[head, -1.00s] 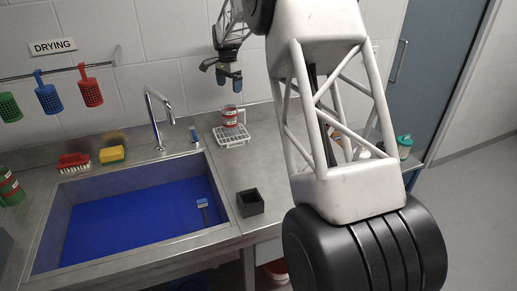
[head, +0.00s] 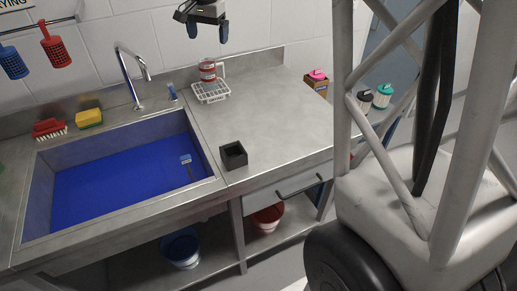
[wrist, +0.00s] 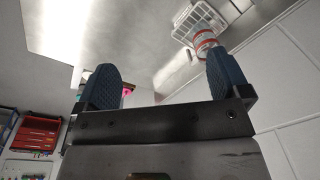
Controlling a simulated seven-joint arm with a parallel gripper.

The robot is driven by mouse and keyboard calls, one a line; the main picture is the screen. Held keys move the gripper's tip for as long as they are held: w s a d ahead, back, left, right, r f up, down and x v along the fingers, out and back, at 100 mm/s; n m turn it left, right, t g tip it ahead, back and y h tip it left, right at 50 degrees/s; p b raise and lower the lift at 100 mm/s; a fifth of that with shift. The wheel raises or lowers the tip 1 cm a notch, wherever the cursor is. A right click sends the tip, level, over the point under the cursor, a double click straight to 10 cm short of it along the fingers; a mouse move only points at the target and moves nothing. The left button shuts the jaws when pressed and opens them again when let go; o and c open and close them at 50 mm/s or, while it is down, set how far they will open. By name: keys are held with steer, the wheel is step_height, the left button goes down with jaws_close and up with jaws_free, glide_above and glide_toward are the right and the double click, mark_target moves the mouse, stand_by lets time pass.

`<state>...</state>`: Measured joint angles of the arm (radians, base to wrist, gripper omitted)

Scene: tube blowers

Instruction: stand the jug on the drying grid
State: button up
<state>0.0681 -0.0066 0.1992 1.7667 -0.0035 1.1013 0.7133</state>
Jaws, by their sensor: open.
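The jug (head: 208,71) is small and red with a pale band and a white handle on its right. It stands upright at the back of the white wire drying grid (head: 212,95), seemingly on its back part; the exact contact is hard to see. My gripper (head: 207,32) is open and empty, above the jug and apart from it. In the wrist view my gripper (wrist: 162,80) shows two spread blue fingers with nothing between them. There the jug (wrist: 205,42) shows beyond the right finger, partly hidden by it, beside the grid (wrist: 200,18).
A tap (head: 132,75) and a blue-floored sink (head: 120,185) lie left of the grid. A black open box (head: 233,155) stands on the counter in front. Bottles with coloured lids (head: 383,92) stand at the right.

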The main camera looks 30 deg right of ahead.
steer(key=s+a+n, duration=0.3)
steer(key=s+n, duration=0.2)
steer(key=s, duration=1.8)
steer(key=s+f+n, duration=0.2)
steer(key=s+f, duration=0.2)
steer(key=s, duration=0.5)
steer(key=s+a+f+n+t, duration=0.1)
steer(key=s+f, duration=0.2)
steer(key=s, duration=0.7)
steer(key=shift+s+a+f+n+t, duration=0.2)
steer(key=shift+a+f+n+t, duration=0.1)
steer(key=shift+f+n, duration=0.1)
